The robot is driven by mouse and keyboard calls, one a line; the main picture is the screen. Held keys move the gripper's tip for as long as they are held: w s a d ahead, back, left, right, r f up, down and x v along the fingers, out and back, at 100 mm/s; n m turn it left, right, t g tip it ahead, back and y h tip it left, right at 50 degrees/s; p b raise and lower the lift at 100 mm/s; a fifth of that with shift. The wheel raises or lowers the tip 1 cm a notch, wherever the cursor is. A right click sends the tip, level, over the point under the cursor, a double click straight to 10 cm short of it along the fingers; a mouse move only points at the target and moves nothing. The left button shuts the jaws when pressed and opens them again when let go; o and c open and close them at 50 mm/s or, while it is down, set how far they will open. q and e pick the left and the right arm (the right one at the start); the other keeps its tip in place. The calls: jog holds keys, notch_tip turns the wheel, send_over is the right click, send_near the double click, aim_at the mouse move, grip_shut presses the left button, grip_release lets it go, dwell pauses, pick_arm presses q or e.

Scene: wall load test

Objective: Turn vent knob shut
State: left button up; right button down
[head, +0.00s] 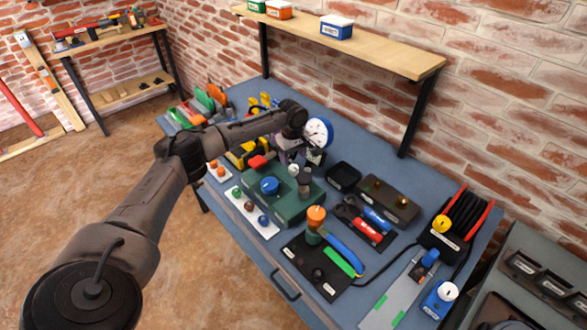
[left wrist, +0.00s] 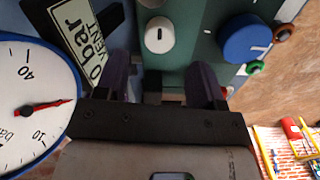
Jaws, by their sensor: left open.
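A green test unit (head: 290,208) stands on the blue workbench. A white round knob with a short dark mark sits on it; it shows in the left wrist view (left wrist: 159,35) and small in the head view (head: 293,170). A label reading "0 bar" and "VENT" (left wrist: 80,30) lies beside the unit's edge. A larger blue knob (left wrist: 245,38) is to the right. My left gripper (left wrist: 162,84) is open and empty, its fingers short of the white knob and not around it. In the head view the left gripper (head: 289,152) is partly hidden.
A round gauge with a red needle (head: 318,132) is close beside my gripper. An orange-topped pump handle (head: 316,216), pliers (head: 368,222) and a cable reel (head: 457,222) stand to the right. A wooden shelf (head: 370,48) overhangs the bench's back.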

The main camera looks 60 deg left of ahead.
aim_at(293, 167)
pick_arm(q)
jog(key=shift+f+b, duration=0.5)
jog(key=shift+f, duration=2.15)
